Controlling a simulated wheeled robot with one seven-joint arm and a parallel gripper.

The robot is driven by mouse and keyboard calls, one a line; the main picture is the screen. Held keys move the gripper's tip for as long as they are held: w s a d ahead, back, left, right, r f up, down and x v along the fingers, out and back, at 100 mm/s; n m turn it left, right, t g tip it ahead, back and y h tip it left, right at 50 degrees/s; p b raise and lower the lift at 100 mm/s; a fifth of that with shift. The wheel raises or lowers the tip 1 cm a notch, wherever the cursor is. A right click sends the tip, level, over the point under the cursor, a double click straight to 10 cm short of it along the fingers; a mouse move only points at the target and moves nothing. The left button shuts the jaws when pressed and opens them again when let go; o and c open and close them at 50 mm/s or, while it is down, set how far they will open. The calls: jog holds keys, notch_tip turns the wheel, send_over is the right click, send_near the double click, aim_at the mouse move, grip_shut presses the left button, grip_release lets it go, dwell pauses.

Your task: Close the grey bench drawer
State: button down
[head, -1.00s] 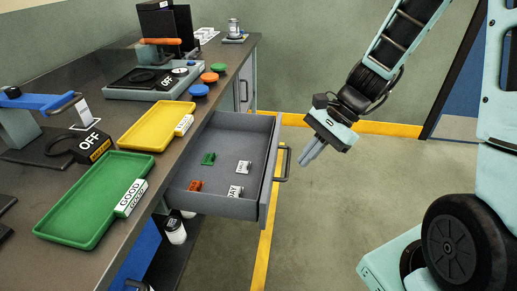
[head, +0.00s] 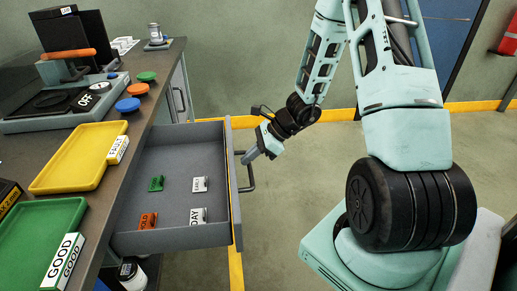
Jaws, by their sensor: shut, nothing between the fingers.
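The grey bench drawer (head: 172,238) is pulled out from the bench in the head view. Inside it lie a green piece (head: 156,183), an orange piece (head: 148,220) and two white labelled pieces (head: 199,184). Its dark bar handle (head: 252,172) is on the front panel, facing right. My gripper (head: 248,158) is shut and empty, with its fingertips at the handle's far part. I cannot tell whether they touch it.
The bench top (head: 122,190) carries a yellow tray (head: 80,158), a green tray (head: 35,238) and coloured discs (head: 127,104). A white jar (head: 131,274) stands below the drawer.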

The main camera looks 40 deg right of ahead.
jog(key=shift+x, duration=0.85)
jog(key=shift+a, duration=0.15)
